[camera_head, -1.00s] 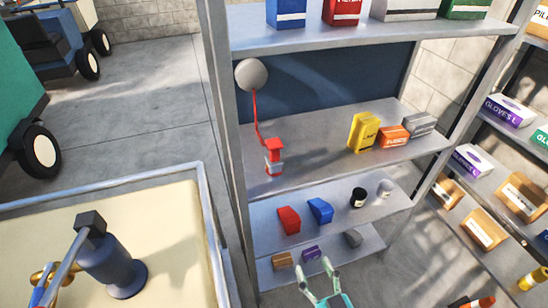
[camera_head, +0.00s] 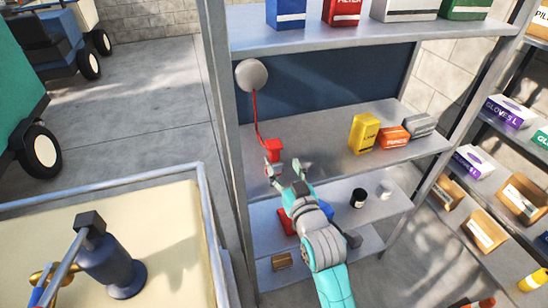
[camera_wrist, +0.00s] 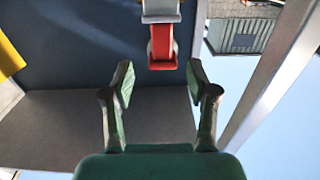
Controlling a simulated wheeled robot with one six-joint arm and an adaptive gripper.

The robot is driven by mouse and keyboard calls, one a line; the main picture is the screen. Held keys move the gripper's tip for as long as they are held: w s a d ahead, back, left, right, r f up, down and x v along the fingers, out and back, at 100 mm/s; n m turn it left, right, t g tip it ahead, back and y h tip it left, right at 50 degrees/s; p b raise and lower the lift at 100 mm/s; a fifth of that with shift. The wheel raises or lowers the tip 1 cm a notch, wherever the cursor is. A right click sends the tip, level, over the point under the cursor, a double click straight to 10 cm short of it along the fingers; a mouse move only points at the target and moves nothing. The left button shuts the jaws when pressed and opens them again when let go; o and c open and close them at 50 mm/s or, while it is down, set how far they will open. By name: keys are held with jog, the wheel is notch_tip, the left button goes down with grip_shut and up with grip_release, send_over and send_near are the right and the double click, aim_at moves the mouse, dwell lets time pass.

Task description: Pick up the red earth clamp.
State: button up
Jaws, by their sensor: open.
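The red earth clamp (camera_head: 275,147) stands on the middle shelf near its left end, with a red cable rising from it to a round grey reel. In the head view its lower part is partly hidden by my gripper. My gripper (camera_head: 287,167) is open in front of the clamp. In the wrist view the clamp's red body (camera_wrist: 162,45) and grey part (camera_wrist: 161,10) show at the top, beyond the open fingers (camera_wrist: 160,85) and roughly centred between them.
The grey reel (camera_head: 251,75) hangs near the left shelf post (camera_head: 225,130). A yellow box (camera_head: 364,133) and an orange box (camera_head: 393,138) stand to the right on the same shelf. The upper shelf (camera_head: 370,38) lies above. A black jar (camera_head: 358,198) stands below.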

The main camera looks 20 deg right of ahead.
aim_at(276, 153)
jog(key=shift+w+a+r, duration=0.1)
jog(key=shift+w+a, duration=0.05)
jog(key=shift+w, duration=3.85)
grip_shut()
